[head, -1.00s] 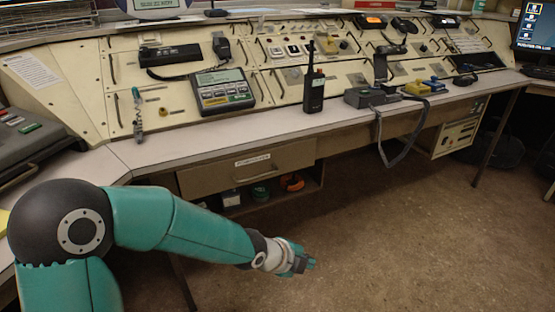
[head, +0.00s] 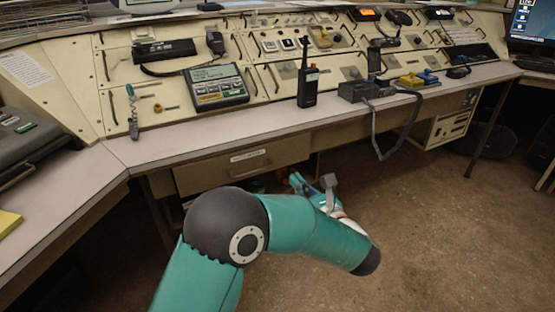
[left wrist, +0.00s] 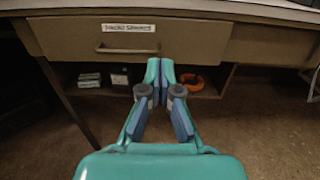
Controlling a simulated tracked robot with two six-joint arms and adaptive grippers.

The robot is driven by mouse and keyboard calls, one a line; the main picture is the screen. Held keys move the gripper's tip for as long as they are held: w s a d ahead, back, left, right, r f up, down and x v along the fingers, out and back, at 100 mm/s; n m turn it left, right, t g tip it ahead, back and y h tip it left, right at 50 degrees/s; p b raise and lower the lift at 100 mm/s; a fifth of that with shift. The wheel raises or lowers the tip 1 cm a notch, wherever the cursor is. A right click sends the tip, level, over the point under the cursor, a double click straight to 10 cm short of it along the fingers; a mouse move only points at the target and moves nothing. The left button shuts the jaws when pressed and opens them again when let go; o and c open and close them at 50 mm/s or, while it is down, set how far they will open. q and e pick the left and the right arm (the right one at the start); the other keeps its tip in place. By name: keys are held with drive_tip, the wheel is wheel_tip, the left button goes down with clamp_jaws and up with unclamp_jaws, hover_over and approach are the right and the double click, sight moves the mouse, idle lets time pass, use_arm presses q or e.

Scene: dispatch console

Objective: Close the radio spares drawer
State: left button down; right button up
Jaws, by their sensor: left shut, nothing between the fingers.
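The radio spares drawer (head: 225,172) is under the desk, with a white label and a bar handle on its front. It fills the upper left of the left wrist view (left wrist: 185,42), where its front seems to stand slightly forward of the panel to its right; how far is hard to tell. My left gripper (head: 298,182) is below and near the right end of the drawer front, pointing at the console. In the left wrist view its fingers (left wrist: 160,66) are together and empty, overlapping the drawer's lower edge in the picture; contact cannot be told. My right gripper is out of view.
Below the drawer an open shelf (left wrist: 110,93) holds small boxes and an orange coil (left wrist: 192,84). The desk top (head: 210,135) carries a handheld radio (head: 308,85) and a grey unit with a cable. The floor (head: 440,220) to the right is clear.

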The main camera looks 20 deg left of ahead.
sight(268, 147)
use_arm(q)
drive_tip(key=b+x, duration=0.3)
drive_tip(key=x, duration=1)
drive_tip(key=shift+w+a, duration=0.15)
drive_tip(key=shift+a, duration=0.1)
drive_tip(key=shift+w+a, duration=0.1)
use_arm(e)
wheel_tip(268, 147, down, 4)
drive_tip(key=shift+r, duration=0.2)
use_arm(q)
drive_tip(key=shift+w+a+r, duration=0.1)
drive_tip(key=shift+w+a, duration=0.1)
drive_tip(key=shift+a, duration=0.1)
drive_tip(key=x, duration=0.3)
drive_tip(key=shift+w+a, duration=0.2)
drive_tip(key=shift+a, duration=0.05)
drive_tip(key=shift+a+r, duration=0.1)
drive_tip(key=shift+r, duration=0.05)
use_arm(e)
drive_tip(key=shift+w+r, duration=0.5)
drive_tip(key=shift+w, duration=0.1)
use_arm(q)
drive_tip(key=shift+r, duration=0.1)
